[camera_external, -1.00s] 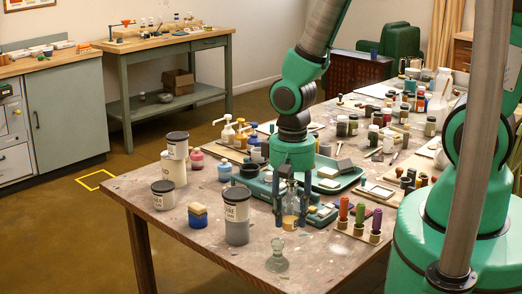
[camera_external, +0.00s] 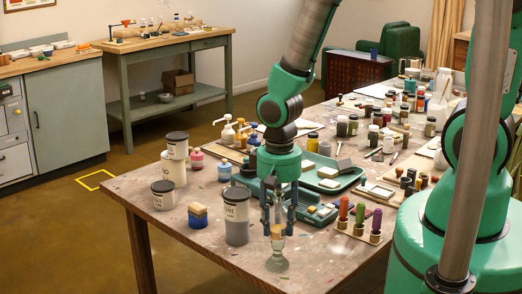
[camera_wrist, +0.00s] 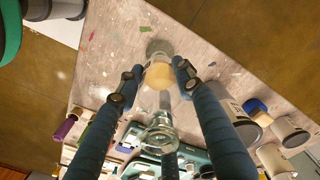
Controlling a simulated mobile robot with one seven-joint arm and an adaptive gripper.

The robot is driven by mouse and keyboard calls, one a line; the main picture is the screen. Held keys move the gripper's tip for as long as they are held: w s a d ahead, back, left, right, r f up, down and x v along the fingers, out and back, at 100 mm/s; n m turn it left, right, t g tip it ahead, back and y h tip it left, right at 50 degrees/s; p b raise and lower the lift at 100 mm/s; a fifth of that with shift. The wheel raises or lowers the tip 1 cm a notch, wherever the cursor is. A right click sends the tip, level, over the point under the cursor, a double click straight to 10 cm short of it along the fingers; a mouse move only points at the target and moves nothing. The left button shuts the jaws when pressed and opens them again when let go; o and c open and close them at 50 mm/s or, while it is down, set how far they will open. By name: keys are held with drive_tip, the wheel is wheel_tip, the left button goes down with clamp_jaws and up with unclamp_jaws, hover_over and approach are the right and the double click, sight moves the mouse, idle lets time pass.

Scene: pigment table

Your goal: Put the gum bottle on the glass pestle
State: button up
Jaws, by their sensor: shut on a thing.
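The gum bottle (camera_external: 277,231) is a small clear bottle with amber gum at its bottom. My gripper (camera_external: 278,218) is shut on it and holds it upright near the front corner of the table. The glass pestle (camera_external: 277,261) stands on the table directly below it in the external view. In the wrist view the bottle (camera_wrist: 162,136) is between my fingers (camera_wrist: 157,74), its mouth towards the camera. The pestle (camera_wrist: 159,47) shows just past the bottle's amber end, partly hidden by it. I cannot tell whether bottle and pestle touch.
A grey-bodied jar (camera_external: 237,221) and a blue jar with a tan top (camera_external: 198,215) stand to the left. A rack of coloured-handled tools (camera_external: 360,225) is to the right, a green tray (camera_external: 328,176) behind. The table's front edge is close to the pestle.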

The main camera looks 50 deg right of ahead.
sight(279, 190)
drive_tip(key=shift+f, duration=0.35)
drive_tip(key=o, duration=1.2)
drive_tip(key=shift+r, duration=0.15)
wheel_tip(279, 190, up, 12)
drive_tip(key=shift+r+p, duration=0.1)
drive_tip(key=shift+p, duration=0.8)
